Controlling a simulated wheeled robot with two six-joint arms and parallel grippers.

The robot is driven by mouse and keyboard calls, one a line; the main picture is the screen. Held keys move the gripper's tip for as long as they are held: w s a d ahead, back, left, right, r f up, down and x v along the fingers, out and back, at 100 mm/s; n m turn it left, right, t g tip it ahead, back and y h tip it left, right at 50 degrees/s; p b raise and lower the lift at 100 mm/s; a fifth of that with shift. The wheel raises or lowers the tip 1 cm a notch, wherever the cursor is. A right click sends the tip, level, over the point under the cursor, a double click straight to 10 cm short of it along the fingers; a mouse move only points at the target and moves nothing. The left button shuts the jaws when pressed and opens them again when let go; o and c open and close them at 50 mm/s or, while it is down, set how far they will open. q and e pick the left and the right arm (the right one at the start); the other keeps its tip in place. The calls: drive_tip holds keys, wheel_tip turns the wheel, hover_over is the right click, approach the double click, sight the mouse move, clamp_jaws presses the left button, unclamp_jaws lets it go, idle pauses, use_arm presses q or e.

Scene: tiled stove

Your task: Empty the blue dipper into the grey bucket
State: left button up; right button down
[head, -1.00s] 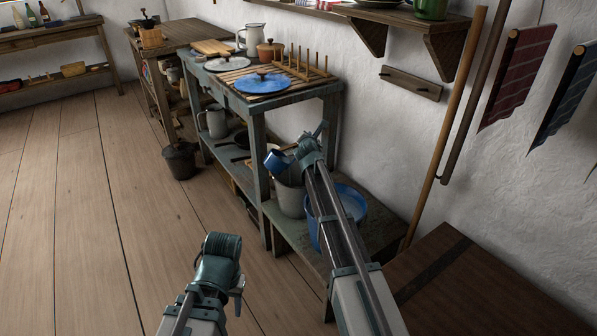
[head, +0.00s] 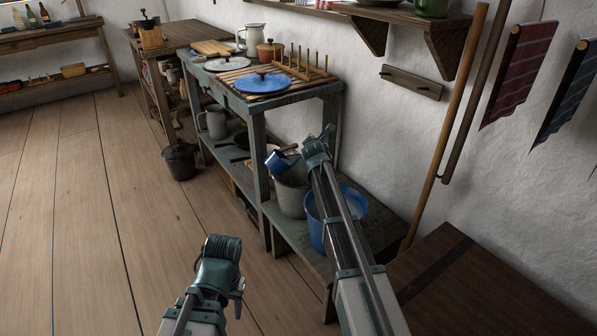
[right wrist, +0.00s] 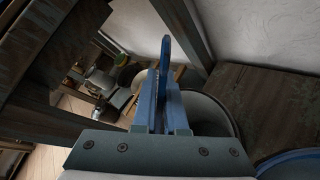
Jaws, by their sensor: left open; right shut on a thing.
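The blue dipper (head: 276,161) is above the grey bucket (head: 291,198), near its left rim. It looks tilted, and its contents cannot be made out. My right gripper (head: 301,152) is shut on the dipper's handle. In the right wrist view the blue dipper (right wrist: 165,52) stands up between the fingers, and the grey bucket's rim (right wrist: 222,108) shows just beyond them. The inside of the bucket is mostly hidden. My left gripper (head: 238,292) is open and empty over the floor, well away from both.
A blue tub (head: 354,205) stands right of the grey bucket on the low wooden bench (head: 290,238), partly behind my right arm. The teal shelf (head: 258,150) rises close on the left. A dark wooden table (head: 470,285) is at the lower right. The left floor is largely clear.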

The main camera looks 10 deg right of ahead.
drive_tip(key=shift+d+f+m+y, duration=0.4)
drive_tip(key=shift+d+f+m, duration=0.1)
drive_tip(key=shift+f, duration=0.25)
idle(0.6)
drive_tip(key=shift+w+d+f+m+g+y+b, duration=0.1)
drive_tip(key=shift+d+f+m+g+y+b, duration=0.25)
drive_tip(key=shift+f+m+y+b, duration=0.35)
idle(0.7)
drive_tip(key=shift+d+f, duration=0.1)
drive_tip(key=shift+f, duration=0.35)
drive_tip(key=shift+d+f+m+y+b, duration=0.2)
drive_tip(key=shift+f+m+y+b, duration=0.2)
drive_tip(key=shift+f+b, duration=0.8)
